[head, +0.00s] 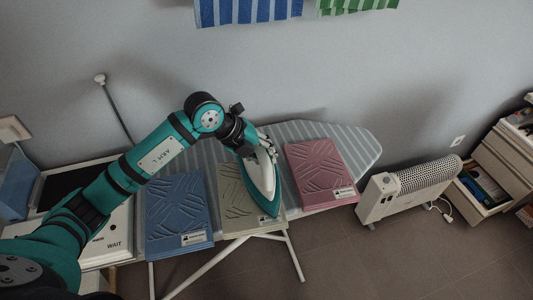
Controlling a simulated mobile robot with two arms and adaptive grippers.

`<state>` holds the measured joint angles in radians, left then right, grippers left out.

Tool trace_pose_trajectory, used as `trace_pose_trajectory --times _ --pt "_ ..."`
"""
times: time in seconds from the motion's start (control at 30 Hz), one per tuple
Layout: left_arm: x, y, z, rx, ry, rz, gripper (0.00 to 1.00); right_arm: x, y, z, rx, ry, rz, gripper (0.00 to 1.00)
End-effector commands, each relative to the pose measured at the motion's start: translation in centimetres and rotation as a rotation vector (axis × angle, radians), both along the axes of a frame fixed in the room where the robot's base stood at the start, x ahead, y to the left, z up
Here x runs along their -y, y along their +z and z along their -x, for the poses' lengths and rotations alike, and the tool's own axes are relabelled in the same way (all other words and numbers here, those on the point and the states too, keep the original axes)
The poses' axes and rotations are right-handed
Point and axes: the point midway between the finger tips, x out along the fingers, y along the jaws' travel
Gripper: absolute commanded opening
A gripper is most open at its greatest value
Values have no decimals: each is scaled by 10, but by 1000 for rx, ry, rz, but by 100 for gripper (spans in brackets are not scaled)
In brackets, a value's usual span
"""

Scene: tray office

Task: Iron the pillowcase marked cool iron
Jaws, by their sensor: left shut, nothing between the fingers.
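Three folded pillowcases with raised wrinkles lie side by side on the striped ironing board (350,137): a blue one (177,213) at left, a beige one (236,200) in the middle and a pink one (318,170) at right. Each has a white tag with a dark mark at its front edge, too small to read. A teal and white iron (262,186) is over the right part of the beige pillowcase, tip toward me. My left gripper (266,142) is shut at the iron's rear upper end, with nothing seen between its fingers; contact is unclear. My right gripper is out of view.
A white surface marked WAIT (117,235) is left of the blue pillowcase, partly behind my left arm. A white heater (408,188) stands on the floor right of the board, near an open drawer (480,190). Striped cloths (247,10) hang on the wall.

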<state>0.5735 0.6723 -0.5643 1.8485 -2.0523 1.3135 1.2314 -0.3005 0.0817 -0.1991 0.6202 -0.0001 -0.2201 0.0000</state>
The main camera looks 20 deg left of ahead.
Motion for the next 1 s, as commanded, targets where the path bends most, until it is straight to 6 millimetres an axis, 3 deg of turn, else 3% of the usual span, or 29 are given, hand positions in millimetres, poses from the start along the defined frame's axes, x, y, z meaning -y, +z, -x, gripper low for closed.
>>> trace_pose_trajectory --times 0.27,1.0 --pt "0 4 2 -9 -3 -3 0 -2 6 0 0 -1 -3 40" --pt "0 70 -1 5 0 2 0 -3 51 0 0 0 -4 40"
